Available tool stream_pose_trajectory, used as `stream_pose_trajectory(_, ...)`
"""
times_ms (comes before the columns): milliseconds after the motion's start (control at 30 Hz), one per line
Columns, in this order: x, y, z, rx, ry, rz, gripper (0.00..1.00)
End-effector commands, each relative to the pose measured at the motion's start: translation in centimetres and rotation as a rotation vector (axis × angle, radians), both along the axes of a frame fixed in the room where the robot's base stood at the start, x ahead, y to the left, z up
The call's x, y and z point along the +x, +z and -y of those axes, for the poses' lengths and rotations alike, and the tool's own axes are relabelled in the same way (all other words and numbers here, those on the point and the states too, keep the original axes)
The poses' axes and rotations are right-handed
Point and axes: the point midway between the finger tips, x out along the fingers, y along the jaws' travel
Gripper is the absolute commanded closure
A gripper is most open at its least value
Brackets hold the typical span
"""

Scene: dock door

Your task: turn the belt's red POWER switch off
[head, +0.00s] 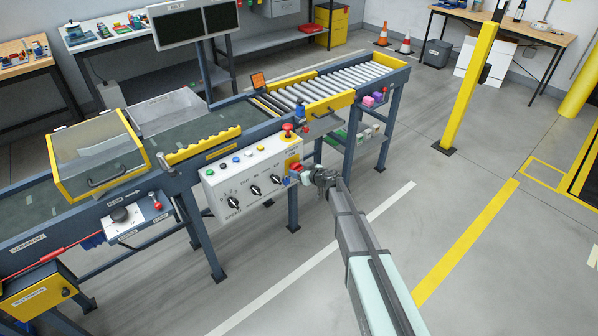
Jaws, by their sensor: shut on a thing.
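The belt's white control panel (240,184) hangs on the near side of the conveyor frame. The red POWER switch (295,167) is at the panel's right end, on a yellow backing, and shows as a small red patch. My gripper (301,175) reaches it from the lower right and is shut on it. The fingers hide part of the switch, and its position is too small to read. My arm stretches from the bottom right of the head view up to the panel.
A red mushroom button (288,128) stands just above the switch. Black knobs (254,190) and small coloured buttons (236,159) share the panel. A yellow post (469,88) stands to the right. The floor (420,205) around my arm is clear.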

Motion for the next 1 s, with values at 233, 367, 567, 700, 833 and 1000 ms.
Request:
stream_pose_trajectory(233, 0.0, 0.2, -0.1, 0.006, -0.001, -0.001, 0.23)
stream_pose_trajectory(367, -0.6, 0.5, 0.5, 0.004, -0.001, 0.0, 0.19)
stream_pose_trajectory(567, -2.9, 1.8, 2.7, 0.002, -0.002, 0.0, 0.19)
stream_pose_trajectory(700, -4.8, 2.8, 4.6, 0.002, -0.002, 0.0, 0.19)
stream_pose_trajectory(833, -6.3, 3.7, 6.2, 0.001, -0.002, 0.001, 0.19)
stream_pose_trajectory(1000, -7.9, 4.6, 7.8, 0.0, -0.001, 0.0, 0.19)
